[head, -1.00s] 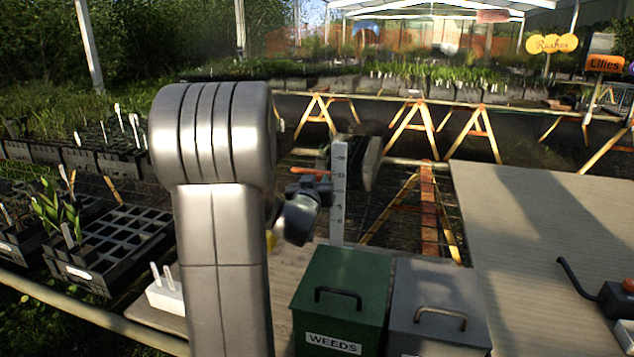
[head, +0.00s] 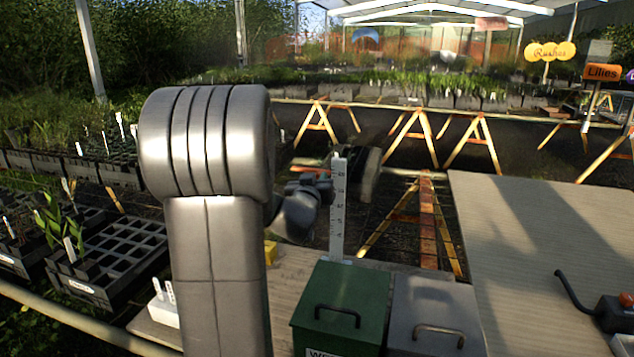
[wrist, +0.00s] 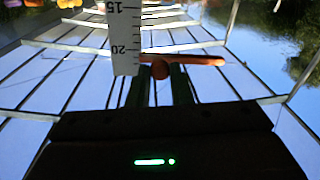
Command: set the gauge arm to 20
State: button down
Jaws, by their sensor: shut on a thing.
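The gauge is a white upright post with dark scale marks (head: 338,225), standing behind the green bin in the head view. In the wrist view its scale (wrist: 124,30) shows 15 above 20. The orange gauge arm (wrist: 195,60) lies level across the scale's edge, close to the 20 mark and slightly below that label in the picture. My gripper (wrist: 160,82) is shut on the arm's rounded orange knob.
A green lidded bin (head: 340,302) and a grey lidded bin (head: 435,315) stand just in front of the gauge. A wooden table (head: 540,240) is at right, with a black-handled device (head: 612,312) on it. Seedling trays (head: 105,255) are at left.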

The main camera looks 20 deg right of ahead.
jog(key=c, duration=1.3)
grip_release()
jog(key=v, duration=1.3)
jog(key=shift+s, duration=0.4)
jog(key=shift+w+a, duration=0.1)
jog(key=x, duration=1.3)
jog(key=shift+w, duration=0.25)
jog(key=shift+f, duration=0.4)
